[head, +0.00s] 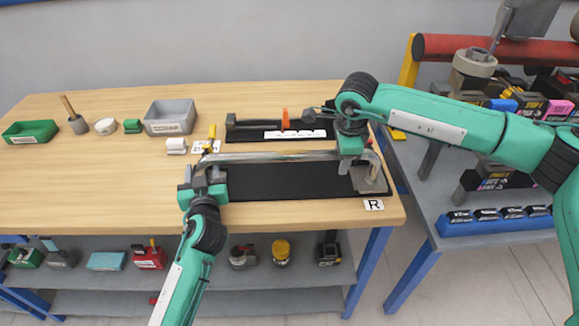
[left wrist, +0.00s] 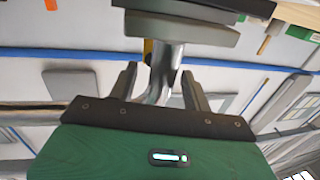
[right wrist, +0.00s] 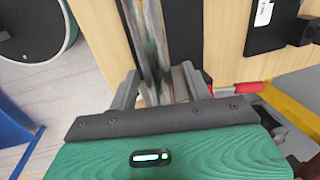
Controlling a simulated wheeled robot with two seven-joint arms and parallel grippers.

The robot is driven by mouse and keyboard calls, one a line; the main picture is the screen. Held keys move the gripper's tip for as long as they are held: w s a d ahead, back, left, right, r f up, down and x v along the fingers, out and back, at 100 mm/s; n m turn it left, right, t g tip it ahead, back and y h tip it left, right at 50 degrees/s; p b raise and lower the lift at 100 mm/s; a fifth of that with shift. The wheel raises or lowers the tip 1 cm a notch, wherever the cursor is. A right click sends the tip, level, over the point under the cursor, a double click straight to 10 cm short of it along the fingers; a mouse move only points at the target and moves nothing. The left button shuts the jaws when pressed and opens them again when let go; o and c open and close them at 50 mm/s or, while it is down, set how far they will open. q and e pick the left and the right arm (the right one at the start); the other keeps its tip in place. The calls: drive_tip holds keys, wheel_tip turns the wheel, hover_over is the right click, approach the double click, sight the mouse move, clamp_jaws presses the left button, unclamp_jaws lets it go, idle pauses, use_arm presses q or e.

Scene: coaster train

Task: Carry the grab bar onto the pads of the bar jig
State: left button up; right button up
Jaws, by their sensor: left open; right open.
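The left flange is mostly hidden. A black fixture (head: 250,133) with an orange upright stands behind; it looks like the bar jig.
An R tag (head: 373,205) lies by the mat's right corner. A side bench (head: 460,225) with boxes stands at right. The table's left front is clear.

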use_arm(q)
clamp_jaws()
use_arm(e)
clamp_jaws()
idle(1.2)
